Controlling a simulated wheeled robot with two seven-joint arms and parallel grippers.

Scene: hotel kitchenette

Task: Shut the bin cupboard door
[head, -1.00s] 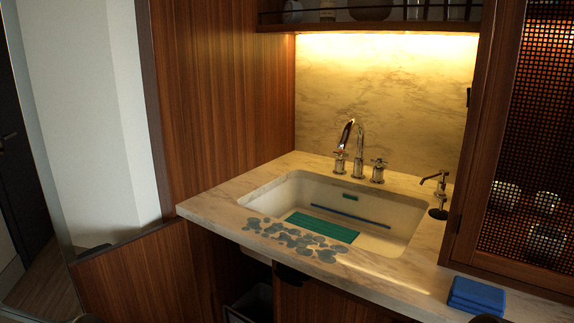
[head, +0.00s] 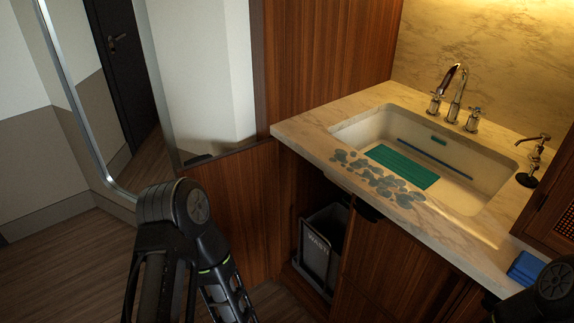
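The bin cupboard door (head: 230,205) is a wooden panel standing wide open on the left of the cupboard below the sink counter. Its lower part is partly hidden behind my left arm. The cupboard opening is dark, and a grey waste bin (head: 316,248) with white lettering stands inside it. My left arm reaches up in front of the door at lower left, but its gripper is out of the picture. Only a dark rounded part of my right arm shows at the lower right corner; its gripper is not visible.
A marble counter (head: 300,128) with a sink (head: 465,198) juts out above the opening. A shut wooden front (head: 385,265) is right of the bin. A blue folded cloth (head: 525,268) lies on the counter. Wooden floor (head: 60,265) is clear at left.

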